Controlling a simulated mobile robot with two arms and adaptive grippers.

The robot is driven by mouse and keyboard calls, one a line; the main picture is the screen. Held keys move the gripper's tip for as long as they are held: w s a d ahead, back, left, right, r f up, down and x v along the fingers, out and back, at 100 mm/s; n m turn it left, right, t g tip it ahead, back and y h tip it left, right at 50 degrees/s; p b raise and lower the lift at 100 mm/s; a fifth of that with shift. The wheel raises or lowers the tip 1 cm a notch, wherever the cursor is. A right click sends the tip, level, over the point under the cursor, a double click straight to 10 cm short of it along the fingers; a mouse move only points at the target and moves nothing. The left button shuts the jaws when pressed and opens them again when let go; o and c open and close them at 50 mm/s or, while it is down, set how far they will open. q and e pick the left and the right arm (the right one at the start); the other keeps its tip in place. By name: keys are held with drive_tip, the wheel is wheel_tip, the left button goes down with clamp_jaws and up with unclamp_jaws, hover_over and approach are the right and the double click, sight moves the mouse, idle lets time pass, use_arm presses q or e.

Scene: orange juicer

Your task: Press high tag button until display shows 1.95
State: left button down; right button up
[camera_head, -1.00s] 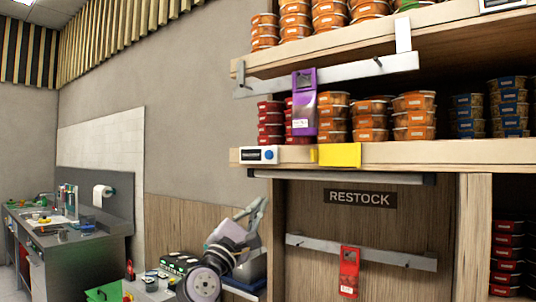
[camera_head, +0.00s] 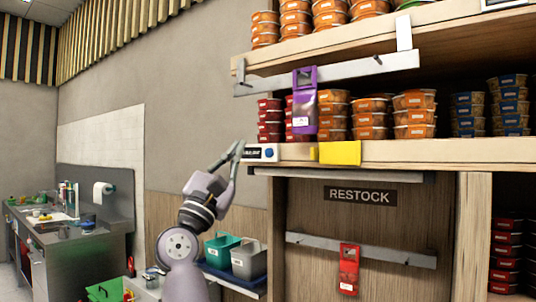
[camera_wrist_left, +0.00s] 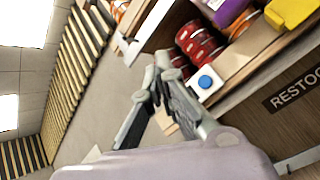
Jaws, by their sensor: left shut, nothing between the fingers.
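A white price tag (camera_head: 258,153) with a round blue button (camera_head: 269,153) is on the left end of the middle shelf's front edge. Its display is too small to read, and a fingertip overlaps its left end. The blue button also shows in the left wrist view (camera_wrist_left: 206,82). A second white tag (camera_head: 503,4) is cut off at the top right, on the upper shelf.
A yellow tag (camera_head: 340,153) is right of the lower tag. A purple device (camera_head: 304,102) and a red device (camera_head: 349,269) hang on metal rails. Stacked food tubs (camera_head: 414,115) fill the shelves. Green and grey bins (camera_head: 248,262) stand behind my arm. The wall to the left is clear.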

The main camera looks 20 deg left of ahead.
sight(269, 152)
use_arm(q)
drive_tip(key=shift+w+d+b, duration=0.25)
drive_tip(key=shift+w+d, duration=0.15)
drive_tip(key=shift+w, duration=0.95)
drive_tip(key=shift+w+d+b, duration=0.25)
drive_tip(key=shift+w+d, duration=0.15)
drive_tip(key=shift+w, duration=0.95)
drive_tip(key=shift+w+d+b, duration=0.25)
drive_tip(key=shift+w+d, duration=0.15)
drive_tip(key=shift+w, duration=0.95)
drive_tip(key=shift+w+d, duration=0.1)
drive_tip(key=shift+w, duration=0.25)
drive_tip(key=shift+w+d, duration=0.1)
drive_tip(key=shift+w, duration=0.3)
drive_tip(key=shift+s, duration=0.1)
drive_tip(key=shift+s+a+p, duration=0.2)
drive_tip(key=shift+s+p, duration=0.1)
drive_tip(key=shift+s, duration=0.4)
